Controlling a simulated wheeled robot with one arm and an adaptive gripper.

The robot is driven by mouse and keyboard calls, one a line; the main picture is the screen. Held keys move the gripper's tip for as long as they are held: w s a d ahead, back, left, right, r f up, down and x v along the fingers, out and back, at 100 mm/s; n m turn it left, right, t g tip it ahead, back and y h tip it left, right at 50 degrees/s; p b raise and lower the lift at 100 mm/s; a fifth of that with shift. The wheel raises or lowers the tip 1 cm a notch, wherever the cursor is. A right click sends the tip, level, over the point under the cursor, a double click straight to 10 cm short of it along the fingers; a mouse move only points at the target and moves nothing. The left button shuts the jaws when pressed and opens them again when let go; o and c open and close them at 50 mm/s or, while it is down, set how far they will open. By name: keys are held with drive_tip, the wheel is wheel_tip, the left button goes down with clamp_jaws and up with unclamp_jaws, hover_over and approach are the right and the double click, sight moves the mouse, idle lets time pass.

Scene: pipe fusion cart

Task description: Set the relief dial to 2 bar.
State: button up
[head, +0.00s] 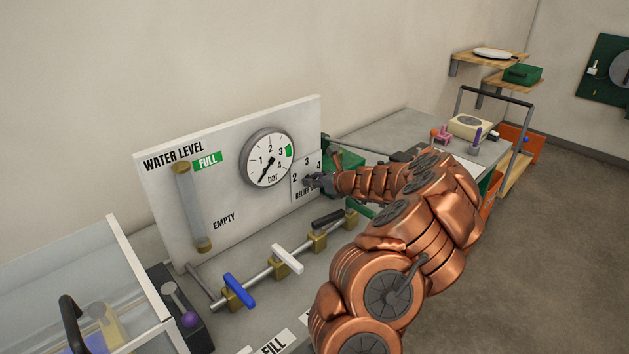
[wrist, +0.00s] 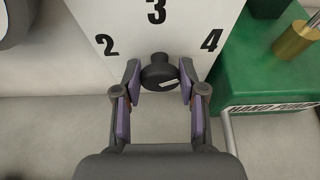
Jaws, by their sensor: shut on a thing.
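The relief dial is a dark round knob (wrist: 158,72) on a white panel marked 2, 3 and 4. In the wrist view the 2 is at upper left, the 3 above and the 4 at upper right. A short pale mark shows on the knob's lower right; I cannot tell which number it stands for. My gripper (wrist: 160,82) has its purple-padded fingers on either side of the knob and is shut on it. In the head view my gripper (head: 318,181) covers most of the dial and part of the "RELIEF" label.
A round bar gauge (head: 268,158) left of the dial has its needle at lower left, below 1. A pipe with blue (head: 239,290), white (head: 287,259) and black (head: 327,218) valve handles runs below. A green hand pump (wrist: 265,75) stands close right.

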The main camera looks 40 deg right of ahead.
drive_tip(key=shift+a+b, duration=0.1)
drive_tip(key=shift+b, duration=0.75)
drive_tip(key=n+h+b, duration=0.1)
drive_tip(key=n+b, duration=0.1)
drive_tip(key=b, duration=0.5)
drive_tip(key=n+h+b, duration=0.2)
drive_tip(key=n+b, duration=0.1)
drive_tip(key=b, duration=0.3)
drive_tip(key=n+t+h+b, duration=0.1)
drive_tip(key=n+h+b, duration=0.1)
drive_tip(key=b, duration=0.5)
drive_tip(key=shift+a+f+n+b, duration=0.3)
drive_tip(key=shift+n, duration=0.3)
drive_tip(key=shift+r, duration=0.1)
drive_tip(key=o, duration=1.1)
drive_tip(key=shift+o, duration=0.2)
drive_tip(key=shift+r, duration=0.1)
